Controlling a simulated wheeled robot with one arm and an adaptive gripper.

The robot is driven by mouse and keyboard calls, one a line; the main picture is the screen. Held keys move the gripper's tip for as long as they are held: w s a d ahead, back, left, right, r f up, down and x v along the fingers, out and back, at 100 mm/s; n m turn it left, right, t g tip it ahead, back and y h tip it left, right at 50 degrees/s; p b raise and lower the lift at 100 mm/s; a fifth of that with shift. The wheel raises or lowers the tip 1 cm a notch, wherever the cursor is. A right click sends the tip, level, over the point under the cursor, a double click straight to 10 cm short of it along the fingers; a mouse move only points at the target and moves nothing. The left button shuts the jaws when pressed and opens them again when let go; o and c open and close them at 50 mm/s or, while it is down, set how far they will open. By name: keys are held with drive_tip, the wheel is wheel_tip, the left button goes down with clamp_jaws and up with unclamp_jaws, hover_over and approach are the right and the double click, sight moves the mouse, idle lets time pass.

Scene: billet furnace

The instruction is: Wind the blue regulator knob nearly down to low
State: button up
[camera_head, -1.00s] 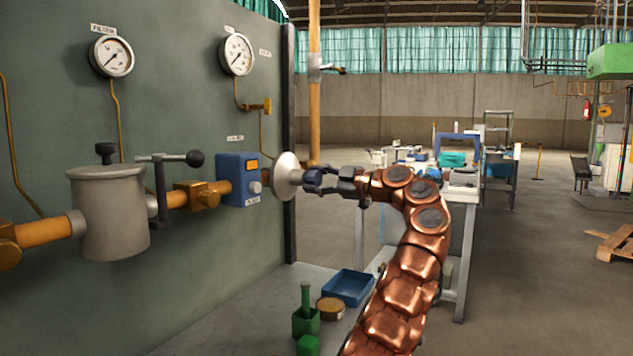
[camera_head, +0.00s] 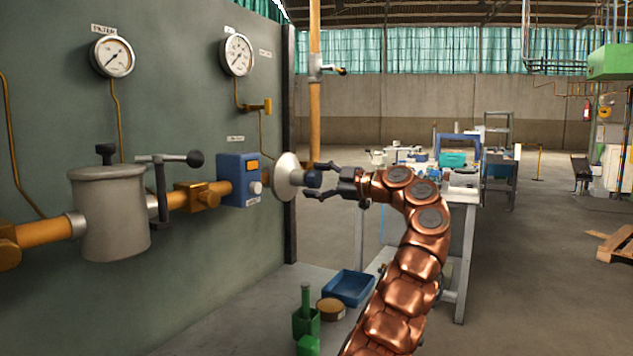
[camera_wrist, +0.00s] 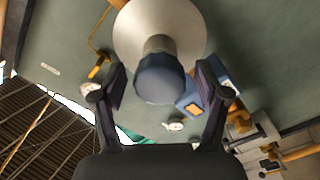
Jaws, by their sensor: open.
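The blue regulator knob (camera_head: 313,179) sticks out on a short stem from a pale round disc (camera_head: 284,178) on the wall pipework. In the wrist view the knob (camera_wrist: 160,80) is in the middle, with the disc (camera_wrist: 160,28) behind it. My gripper (camera_head: 316,182) is open at the knob, one finger above and one below it. In the wrist view my gripper's fingers (camera_wrist: 164,92) stand on either side of the knob with gaps, so they look clear of it. No knob markings are readable.
A blue box (camera_head: 237,180) with an orange window sits left of the disc. Two gauges, left (camera_head: 112,56) and right (camera_head: 236,55), hang above. A lever valve (camera_head: 160,185) is farther left. A blue tray (camera_head: 348,288) lies below. The floor to the right is mostly free.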

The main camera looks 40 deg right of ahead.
drive_tip(key=v, duration=1.2)
idle(0.4)
